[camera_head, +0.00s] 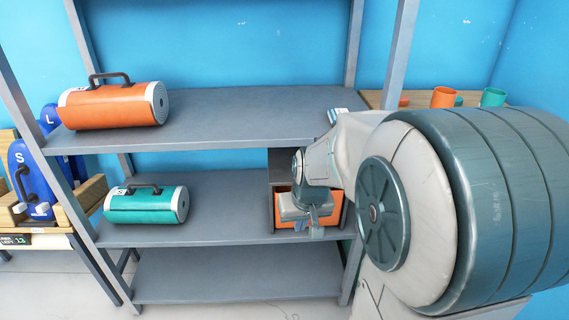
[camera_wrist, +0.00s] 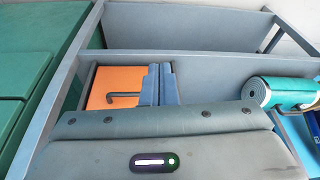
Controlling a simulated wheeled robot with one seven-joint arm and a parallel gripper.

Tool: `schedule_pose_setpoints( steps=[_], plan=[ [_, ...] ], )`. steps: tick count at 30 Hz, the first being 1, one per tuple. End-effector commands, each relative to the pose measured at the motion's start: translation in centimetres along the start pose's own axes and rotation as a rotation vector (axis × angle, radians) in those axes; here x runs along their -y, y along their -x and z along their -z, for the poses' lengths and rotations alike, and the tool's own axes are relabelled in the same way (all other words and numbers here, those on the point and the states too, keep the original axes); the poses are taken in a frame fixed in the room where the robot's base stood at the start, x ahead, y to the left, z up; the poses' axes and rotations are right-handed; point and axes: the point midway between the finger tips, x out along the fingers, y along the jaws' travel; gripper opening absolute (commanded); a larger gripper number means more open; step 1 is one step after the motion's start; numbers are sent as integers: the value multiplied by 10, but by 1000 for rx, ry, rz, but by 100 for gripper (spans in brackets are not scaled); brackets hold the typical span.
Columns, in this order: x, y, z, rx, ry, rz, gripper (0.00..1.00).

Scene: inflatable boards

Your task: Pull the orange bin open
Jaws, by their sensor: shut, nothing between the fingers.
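The orange bin (camera_head: 333,207) sits in a grey cubby on the middle shelf, mostly hidden behind my arm in the head view. In the wrist view its flat orange front (camera_wrist: 112,80) fills the cubby opening, with a dark bar handle (camera_wrist: 124,96) across it. My gripper (camera_head: 315,225) is in front of the bin, its fingers shut and empty. In the wrist view the gripper fingers (camera_wrist: 160,84) lie just right of the orange front, close to the handle's right end. I cannot tell whether they touch it.
A rolled orange board (camera_head: 115,106) lies on the upper shelf, and a rolled teal board (camera_head: 146,205) on the middle shelf. Orange and teal mugs (camera_head: 492,97) stand on a wooden surface at right. Blue boards (camera_head: 32,178) stand at left. The bottom shelf (camera_head: 235,275) is empty.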

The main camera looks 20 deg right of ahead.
Motion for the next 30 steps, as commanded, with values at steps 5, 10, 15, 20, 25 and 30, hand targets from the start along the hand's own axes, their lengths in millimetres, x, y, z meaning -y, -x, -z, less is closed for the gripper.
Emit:
schedule_pose_setpoints(
  steps=[5,10,15,20,25,30],
  plan=[
    [-54,4,66,-95,-82,-40,0],
    [-88,-3,93,-149,-119,-72,0],
    [-98,-16,100,-163,-128,-82,0],
    [-100,-42,103,-161,-127,-80,0],
    [-102,-71,108,-161,-126,-80,0],
    [-104,-94,112,-162,-126,-81,0]
  ],
)
